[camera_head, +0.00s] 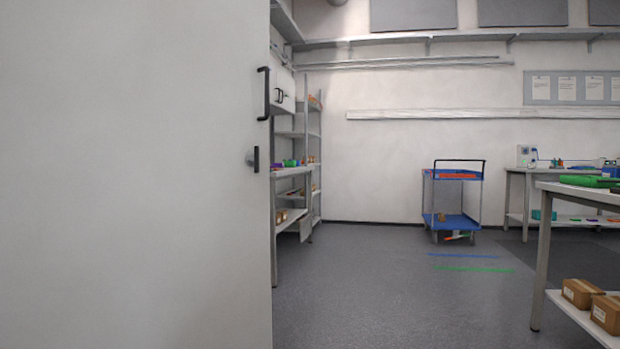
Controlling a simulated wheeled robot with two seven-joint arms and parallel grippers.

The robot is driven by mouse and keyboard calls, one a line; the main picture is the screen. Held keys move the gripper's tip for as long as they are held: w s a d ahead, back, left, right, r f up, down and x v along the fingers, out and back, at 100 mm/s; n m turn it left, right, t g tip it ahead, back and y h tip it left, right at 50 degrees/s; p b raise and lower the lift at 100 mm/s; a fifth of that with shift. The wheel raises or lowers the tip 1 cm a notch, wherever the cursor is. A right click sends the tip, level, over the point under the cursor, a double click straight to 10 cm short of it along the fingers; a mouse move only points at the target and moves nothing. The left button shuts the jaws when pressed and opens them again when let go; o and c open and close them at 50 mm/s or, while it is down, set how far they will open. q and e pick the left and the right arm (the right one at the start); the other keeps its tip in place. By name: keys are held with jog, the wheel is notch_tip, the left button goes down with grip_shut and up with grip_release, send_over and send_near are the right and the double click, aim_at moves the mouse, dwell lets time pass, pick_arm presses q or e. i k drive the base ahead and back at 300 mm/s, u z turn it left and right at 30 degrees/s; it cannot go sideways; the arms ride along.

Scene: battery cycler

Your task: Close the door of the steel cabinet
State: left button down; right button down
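A large flat pale grey door panel (130,180) fills the left side of the view, very close to me. It looks like the steel cabinet's door. The cabinet's body and inside are hidden, so I cannot tell how far the door stands open. Neither of my grippers shows in the view.
Metal shelving (300,150) with small boxes stands behind the door's right edge. A blue two-tier trolley (452,222) is at the back wall. A workbench (575,190) with cardboard boxes (582,292) below stands at the right. The grey floor (400,295) between is clear.

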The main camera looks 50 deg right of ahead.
aim_at(134, 214)
jog(key=z, duration=3.55)
jog(key=i, duration=0.1)
jog(key=u, duration=2.2)
jog(key=i, duration=0.95)
jog(key=u, duration=0.05)
